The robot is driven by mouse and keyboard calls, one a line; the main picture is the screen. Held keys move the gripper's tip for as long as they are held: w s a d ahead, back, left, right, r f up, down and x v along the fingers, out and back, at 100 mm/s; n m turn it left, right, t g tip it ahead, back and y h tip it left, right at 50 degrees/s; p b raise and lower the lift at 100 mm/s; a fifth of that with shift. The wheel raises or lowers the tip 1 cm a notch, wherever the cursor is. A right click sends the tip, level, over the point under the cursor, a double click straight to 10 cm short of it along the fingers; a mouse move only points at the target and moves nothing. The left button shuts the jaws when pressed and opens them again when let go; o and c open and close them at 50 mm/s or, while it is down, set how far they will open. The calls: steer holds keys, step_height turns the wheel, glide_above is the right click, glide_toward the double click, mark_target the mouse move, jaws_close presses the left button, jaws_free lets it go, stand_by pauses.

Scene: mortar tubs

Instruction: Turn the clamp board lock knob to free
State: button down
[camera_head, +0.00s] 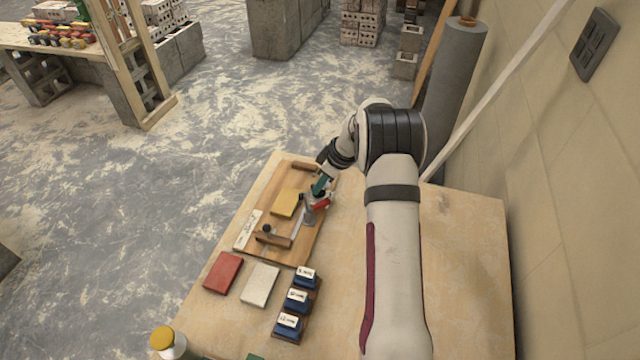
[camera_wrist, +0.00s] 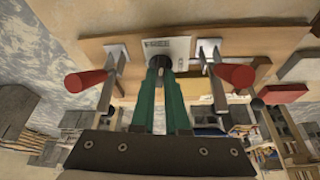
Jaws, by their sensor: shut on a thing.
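The clamp board (camera_head: 310,233) is a wooden board lying on the table in the head view, left of my arm. It also shows across the top of the wrist view (camera_wrist: 110,43). My gripper (camera_head: 319,187) is over its right side. In the wrist view the green fingers of my gripper (camera_wrist: 160,70) are shut on the dark lock knob (camera_wrist: 160,61), beside a small white label plate (camera_wrist: 180,45). In the head view my gripper hides the knob.
Two metal clamps with red handles (camera_wrist: 86,80) (camera_wrist: 236,75) flank my fingers closely. A yellow block (camera_head: 284,203) lies on the board. A red block (camera_head: 223,271), a pale block (camera_head: 260,284) and labelled blue blocks (camera_head: 297,299) lie near it. The wall stands right.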

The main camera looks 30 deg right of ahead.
steer(key=shift+d+n+g+y, duration=0.1)
steer(key=shift+n+g+y, duration=0.2)
steer(key=shift+n, duration=0.7)
steer(key=c, duration=0.9)
jaws_free()
steer(key=v, duration=1.5)
steer(key=shift+d+r, duration=0.1)
steer(key=shift+r, duration=0.3)
